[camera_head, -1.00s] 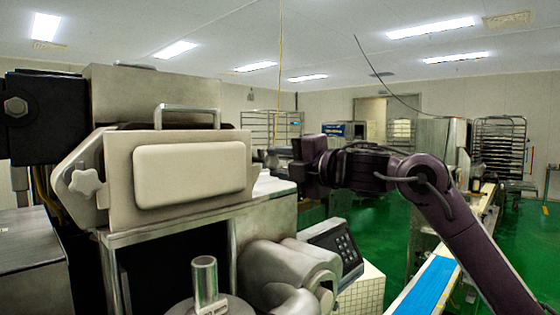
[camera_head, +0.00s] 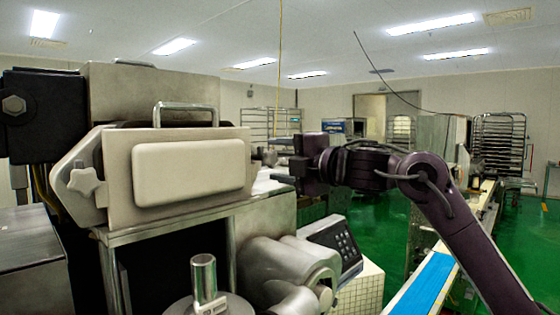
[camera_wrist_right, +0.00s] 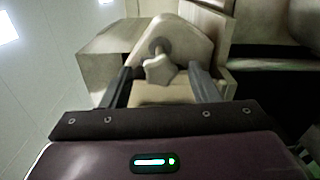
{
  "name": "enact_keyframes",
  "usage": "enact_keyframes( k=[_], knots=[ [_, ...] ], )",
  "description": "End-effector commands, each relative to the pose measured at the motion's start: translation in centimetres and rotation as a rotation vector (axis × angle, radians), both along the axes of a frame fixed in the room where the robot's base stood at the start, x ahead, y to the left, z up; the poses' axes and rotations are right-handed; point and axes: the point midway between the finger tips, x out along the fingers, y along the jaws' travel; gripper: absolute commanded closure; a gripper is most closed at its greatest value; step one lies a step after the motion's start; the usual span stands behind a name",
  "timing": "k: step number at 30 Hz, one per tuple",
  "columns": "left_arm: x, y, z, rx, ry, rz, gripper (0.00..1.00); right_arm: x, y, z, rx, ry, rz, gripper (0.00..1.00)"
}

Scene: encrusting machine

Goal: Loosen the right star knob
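The right star knob (camera_wrist_right: 160,70) is a pale, lobed knob on the angled end plate of the machine's hopper (camera_wrist_right: 185,40). My right gripper (camera_wrist_right: 163,76) is open, with one finger on each side of the knob; I cannot tell whether either finger touches it. In the head view, my right gripper (camera_head: 281,159) is beside the right end of the hopper (camera_head: 115,190), its fingers apart and pointing left. The right knob cannot be made out there. A matching left star knob (camera_head: 86,181) shows on the hopper's left end plate. My left gripper is out of view.
A metal handle (camera_head: 187,107) stands on the hopper. Below my right arm are a control panel (camera_head: 335,240) and a rounded metal housing (camera_head: 285,262). A blue conveyor (camera_head: 420,288) runs at the lower right. Green floor is open behind it.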

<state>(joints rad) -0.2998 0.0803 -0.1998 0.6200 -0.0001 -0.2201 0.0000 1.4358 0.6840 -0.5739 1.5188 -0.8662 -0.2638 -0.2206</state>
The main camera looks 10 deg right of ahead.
Motion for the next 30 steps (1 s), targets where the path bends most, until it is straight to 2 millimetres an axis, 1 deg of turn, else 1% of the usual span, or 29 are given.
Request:
enact_keyframes(
  k=[6, 9, 11, 15, 21, 25, 30],
  knots=[
    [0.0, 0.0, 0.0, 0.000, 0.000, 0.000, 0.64, 0.0, 0.1, 0.0, -0.001, 0.000, 0.002, 0.45],
    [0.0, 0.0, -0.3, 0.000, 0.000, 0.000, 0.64, -0.4, -0.2, -0.2, -0.002, -0.001, 0.001, 0.45],
    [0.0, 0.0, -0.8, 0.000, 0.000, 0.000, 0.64, -0.9, -0.6, -0.3, -0.003, -0.002, 0.001, 0.45],
    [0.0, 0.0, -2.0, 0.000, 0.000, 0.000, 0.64, -2.8, -1.9, -0.4, -0.002, -0.004, -0.001, 0.45],
    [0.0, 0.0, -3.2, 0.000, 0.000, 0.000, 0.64, -5.4, -3.7, -0.3, -0.002, -0.003, -0.001, 0.45],
    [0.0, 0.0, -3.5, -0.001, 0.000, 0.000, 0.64, -6.3, -4.2, -0.2, -0.002, 0.000, 0.000, 0.45],
    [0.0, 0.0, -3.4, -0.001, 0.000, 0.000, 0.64, -6.5, -4.4, -0.1, -0.001, 0.001, 0.001, 0.45]
  ],
)
